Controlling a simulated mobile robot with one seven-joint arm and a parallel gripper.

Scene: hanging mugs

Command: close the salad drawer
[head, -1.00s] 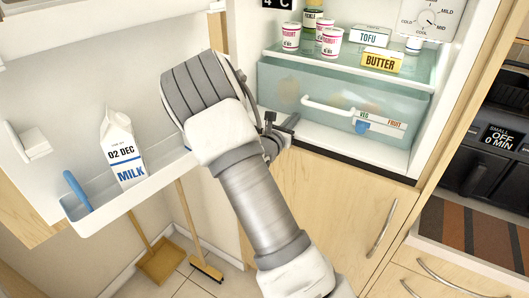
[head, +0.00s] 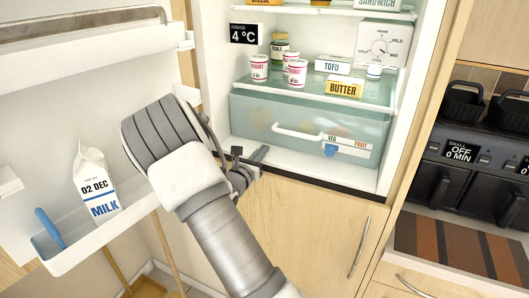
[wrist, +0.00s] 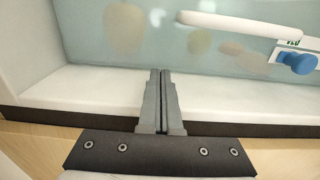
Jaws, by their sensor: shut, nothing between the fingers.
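The salad drawer (head: 250,118) is a translucent blue-green front at the bottom of the open fridge, with a white bar handle (head: 300,133) and a "VEG / FRUIT" slider with a blue knob (head: 331,149). It also fills the top of the wrist view (wrist: 150,35), where blurred produce shows through. From these views I cannot tell how far out it stands. My gripper (head: 264,150) is at the fridge's front lower edge, left of the handle. In the wrist view my gripper (wrist: 160,75) is shut and empty, its fingertips close to the drawer front's lower part; contact is unclear.
The open fridge door at left holds a milk carton (head: 97,185) in its shelf. Yogurt cups, a butter box (head: 343,87) and a tofu box (head: 333,65) stand on the shelf above the drawer. A black appliance (head: 465,150) is at right. The white fridge floor (wrist: 80,88) is clear.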

